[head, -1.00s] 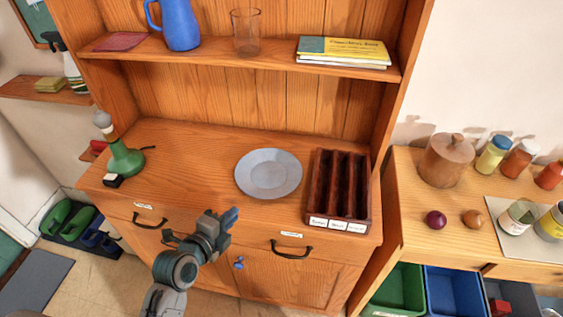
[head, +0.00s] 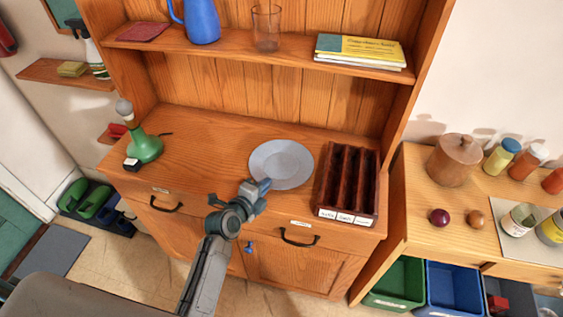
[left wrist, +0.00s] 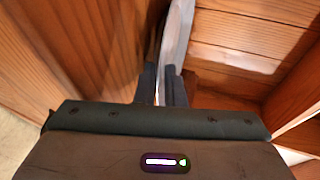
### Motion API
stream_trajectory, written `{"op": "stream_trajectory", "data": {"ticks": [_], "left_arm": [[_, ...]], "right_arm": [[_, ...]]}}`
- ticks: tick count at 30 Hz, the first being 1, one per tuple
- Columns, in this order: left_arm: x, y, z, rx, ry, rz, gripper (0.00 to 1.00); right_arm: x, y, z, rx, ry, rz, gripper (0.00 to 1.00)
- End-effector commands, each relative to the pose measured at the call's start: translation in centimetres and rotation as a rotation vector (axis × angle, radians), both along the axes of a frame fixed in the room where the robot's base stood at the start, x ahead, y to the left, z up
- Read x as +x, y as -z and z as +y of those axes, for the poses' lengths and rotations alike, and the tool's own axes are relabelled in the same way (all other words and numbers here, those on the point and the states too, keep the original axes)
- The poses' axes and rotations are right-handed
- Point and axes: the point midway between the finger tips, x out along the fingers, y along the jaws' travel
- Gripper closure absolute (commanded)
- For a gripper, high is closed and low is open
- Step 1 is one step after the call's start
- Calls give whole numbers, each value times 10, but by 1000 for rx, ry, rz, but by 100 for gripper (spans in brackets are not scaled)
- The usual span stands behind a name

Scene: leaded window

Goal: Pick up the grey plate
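The grey plate (head: 281,164) is round and shallow and lies flat on the counter of the wooden dresser, left of the dark divided box. My left gripper (head: 262,187) is at the plate's near rim in the head view. In the left wrist view the plate (left wrist: 178,40) shows edge-on as a thin pale strip. It runs between the two dark fingers of my left gripper (left wrist: 161,88), which are close together with the rim filling the narrow gap. The far part of the plate is out of the wrist view. My right gripper is not in view.
The dark divided box (head: 347,184) stands close on the plate's right. A shelf above holds a blue jug (head: 201,20), a glass (head: 266,28) and books (head: 360,50). Counter left of the plate is clear.

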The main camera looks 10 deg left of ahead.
Motion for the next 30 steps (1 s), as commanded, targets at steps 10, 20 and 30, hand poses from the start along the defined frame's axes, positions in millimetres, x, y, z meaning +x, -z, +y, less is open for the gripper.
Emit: {"op": "stream_trajectory", "data": {"ticks": [10, 20, 30], "left_arm": [[0, 1, 0, 0, 0, 1, 100], [0, -1, 0, -1, 0, -2, 100], [1, -25, 0, 0, 1, -7, 100]], "right_arm": [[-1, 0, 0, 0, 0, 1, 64], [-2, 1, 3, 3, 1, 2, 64], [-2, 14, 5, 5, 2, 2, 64]]}}
